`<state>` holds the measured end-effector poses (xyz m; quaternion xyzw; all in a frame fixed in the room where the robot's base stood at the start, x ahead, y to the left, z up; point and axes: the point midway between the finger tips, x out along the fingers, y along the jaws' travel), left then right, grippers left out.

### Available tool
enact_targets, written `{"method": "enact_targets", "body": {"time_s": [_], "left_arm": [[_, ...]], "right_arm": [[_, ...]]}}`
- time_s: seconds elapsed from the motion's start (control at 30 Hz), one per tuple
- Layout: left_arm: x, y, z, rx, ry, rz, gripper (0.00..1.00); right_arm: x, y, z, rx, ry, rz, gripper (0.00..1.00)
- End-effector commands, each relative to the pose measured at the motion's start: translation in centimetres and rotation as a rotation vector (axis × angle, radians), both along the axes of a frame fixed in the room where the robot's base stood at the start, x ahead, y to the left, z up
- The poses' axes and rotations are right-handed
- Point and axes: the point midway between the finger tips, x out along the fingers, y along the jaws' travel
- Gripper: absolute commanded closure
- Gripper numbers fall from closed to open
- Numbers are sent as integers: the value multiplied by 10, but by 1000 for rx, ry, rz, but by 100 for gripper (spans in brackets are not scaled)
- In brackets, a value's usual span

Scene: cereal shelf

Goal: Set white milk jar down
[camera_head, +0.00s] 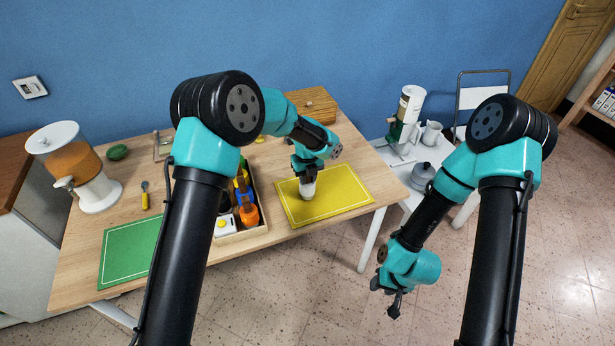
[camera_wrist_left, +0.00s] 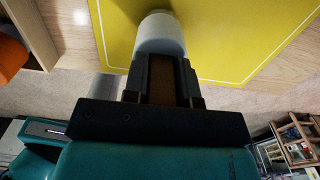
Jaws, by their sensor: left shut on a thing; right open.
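The white milk jar (camera_head: 307,190) is at the left part of the yellow mat (camera_head: 345,190) on the wooden table. My left gripper (camera_head: 307,174) is shut on the jar from above. In the left wrist view the jar (camera_wrist_left: 160,35) shows between the fingertips (camera_wrist_left: 160,62), in front of the yellow mat (camera_wrist_left: 230,35). Whether its base touches the mat I cannot tell. My right gripper (camera_head: 395,300) is open and empty, out over the floor to the right of the table.
A wooden crate (camera_head: 240,236) with colourful bottles stands left of the yellow mat. A green mat (camera_head: 128,250) and a juice dispenser (camera_head: 75,165) are further left. A wooden box (camera_head: 312,104) is at the back. A white side table (camera_head: 405,172) holds a pot (camera_head: 423,175).

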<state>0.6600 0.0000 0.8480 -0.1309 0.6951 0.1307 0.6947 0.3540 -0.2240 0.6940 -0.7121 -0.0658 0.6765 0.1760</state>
Motion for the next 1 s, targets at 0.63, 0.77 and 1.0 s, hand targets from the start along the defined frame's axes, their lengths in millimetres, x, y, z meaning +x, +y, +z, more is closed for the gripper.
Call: {"method": "enact_targets", "body": {"time_s": [0.63,0.77,1.0], "left_arm": [[0,0,-3,0,0,0,51],[0,0,-3,0,0,0,49],[0,0,1,-1,-1,0,49]], "right_arm": [[0,0,0,0,0,0,57],[0,0,0,0,0,0,57],[0,0,0,0,0,0,57]]}}
